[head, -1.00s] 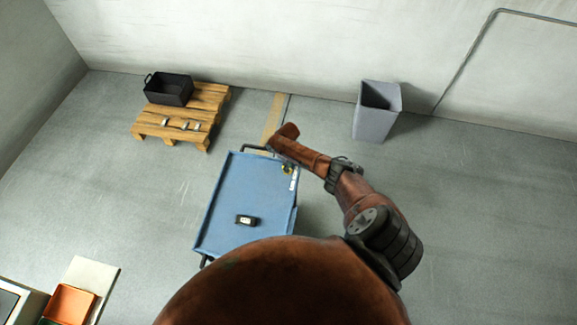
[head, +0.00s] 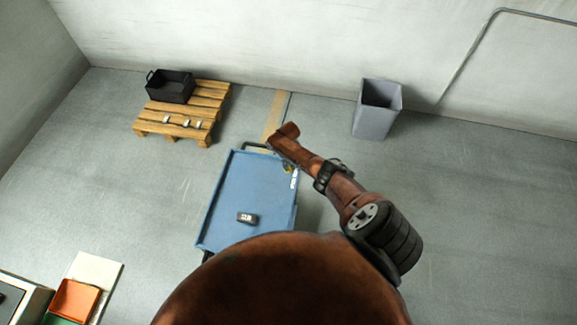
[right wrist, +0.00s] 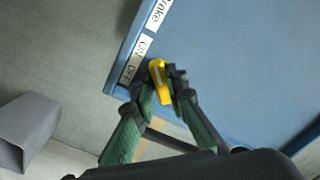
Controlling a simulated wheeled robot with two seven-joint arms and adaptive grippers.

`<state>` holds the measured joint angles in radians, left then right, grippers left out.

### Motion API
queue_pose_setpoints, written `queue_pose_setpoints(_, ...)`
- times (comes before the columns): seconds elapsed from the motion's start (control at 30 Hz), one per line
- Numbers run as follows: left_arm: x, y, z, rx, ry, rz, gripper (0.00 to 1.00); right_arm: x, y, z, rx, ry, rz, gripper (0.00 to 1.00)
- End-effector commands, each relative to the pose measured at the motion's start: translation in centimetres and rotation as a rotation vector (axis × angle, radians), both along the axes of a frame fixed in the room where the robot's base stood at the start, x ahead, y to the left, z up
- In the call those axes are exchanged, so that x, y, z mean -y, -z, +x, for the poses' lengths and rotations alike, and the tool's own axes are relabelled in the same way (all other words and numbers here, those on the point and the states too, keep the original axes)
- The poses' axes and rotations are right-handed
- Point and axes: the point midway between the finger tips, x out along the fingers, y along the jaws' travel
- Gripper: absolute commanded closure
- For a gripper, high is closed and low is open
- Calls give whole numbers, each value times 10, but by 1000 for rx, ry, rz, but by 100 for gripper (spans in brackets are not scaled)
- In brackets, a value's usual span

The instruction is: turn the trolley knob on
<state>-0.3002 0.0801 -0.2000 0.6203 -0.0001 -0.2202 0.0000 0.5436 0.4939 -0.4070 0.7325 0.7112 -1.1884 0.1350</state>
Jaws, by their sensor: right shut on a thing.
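The blue trolley (head: 240,185) stands in the middle of the head view. Its yellow knob (right wrist: 157,76) is on the trolley top near one edge, beside the printed ON label (right wrist: 142,47) and OFF label (right wrist: 130,72). The knob handle runs nearly up and down in the right wrist view, its upper end leaning slightly left. My right gripper (right wrist: 163,84) has its green-sided fingers shut on the knob, one on each side. In the head view my right gripper (head: 287,168) is small and mostly hidden by my arm. My left gripper does not show.
A grey bin (head: 370,120) stands behind on the right. A wooden pallet (head: 210,97) with a black crate (head: 170,88) and small metal parts is at the back left. The floor right of the trolley is clear.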

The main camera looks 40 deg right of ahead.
Motion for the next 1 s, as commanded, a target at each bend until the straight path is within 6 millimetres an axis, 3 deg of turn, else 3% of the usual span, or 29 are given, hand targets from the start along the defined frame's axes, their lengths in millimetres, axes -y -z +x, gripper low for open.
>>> queue_pose_setpoints(0.2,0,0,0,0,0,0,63,1,-1,1,2,2,-1,100)
queue_pose_setpoints(0.23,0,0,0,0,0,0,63,1,-1,1,2,2,-1,86)
queue_pose_setpoints(0.47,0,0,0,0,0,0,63,0,0,1,1,0,-1,70)
queue_pose_setpoints(0.8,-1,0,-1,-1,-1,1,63,0,-2,1,1,-1,0,70)
queue_pose_setpoints(1.0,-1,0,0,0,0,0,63,0,-17,1,2,-1,2,70)
